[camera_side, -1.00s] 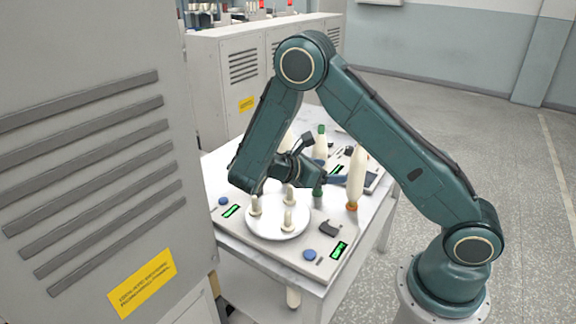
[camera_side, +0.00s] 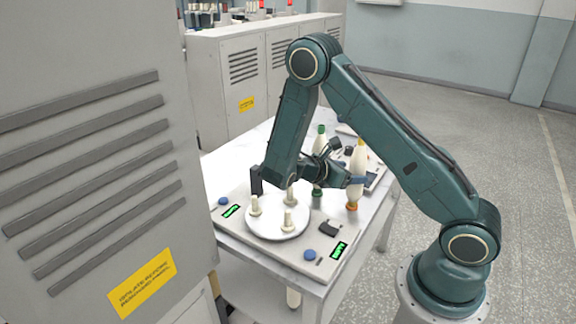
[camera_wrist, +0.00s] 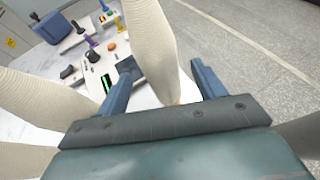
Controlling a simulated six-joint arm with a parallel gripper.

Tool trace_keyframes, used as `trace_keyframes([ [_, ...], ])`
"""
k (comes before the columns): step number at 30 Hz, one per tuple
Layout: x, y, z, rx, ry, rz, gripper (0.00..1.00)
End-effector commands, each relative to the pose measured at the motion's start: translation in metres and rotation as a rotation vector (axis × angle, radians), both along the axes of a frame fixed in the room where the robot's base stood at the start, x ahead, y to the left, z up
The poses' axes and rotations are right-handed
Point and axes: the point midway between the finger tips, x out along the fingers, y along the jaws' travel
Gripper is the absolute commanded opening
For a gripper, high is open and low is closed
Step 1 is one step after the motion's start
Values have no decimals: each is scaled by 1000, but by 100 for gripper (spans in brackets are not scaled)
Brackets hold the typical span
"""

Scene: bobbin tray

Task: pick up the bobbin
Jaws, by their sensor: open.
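A cream bobbin (camera_side: 358,162) with a yellow top and an orange base stands upright at the right of the table. My gripper (camera_side: 357,181) is close beside it, with a blue finger overlapping its lower part. In the wrist view, my gripper (camera_wrist: 165,88) is open, with its two blue fingers apart. A cream bobbin (camera_wrist: 152,45) shows between them in the picture, narrowing toward the palm. Whether the fingers touch it cannot be told. Another cream bobbin with a green top (camera_side: 320,143) stands to the left, partly hidden by my wrist.
A round white plate (camera_side: 272,231) with several short cream pegs sits on the grey panel, beside blue knobs (camera_side: 310,254) and green displays. More cream bobbins (camera_wrist: 40,98) crowd the left of the wrist view. A large grey cabinet (camera_side: 70,110) stands left of the table.

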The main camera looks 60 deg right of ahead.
Motion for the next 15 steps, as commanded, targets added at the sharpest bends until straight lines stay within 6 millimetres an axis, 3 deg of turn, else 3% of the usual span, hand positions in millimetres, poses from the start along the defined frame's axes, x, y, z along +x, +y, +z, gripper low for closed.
trace_keyframes([
  [7,-3,-5,-2,-1,1,-1,69],
  [15,-15,-29,-14,1,2,-3,69],
])
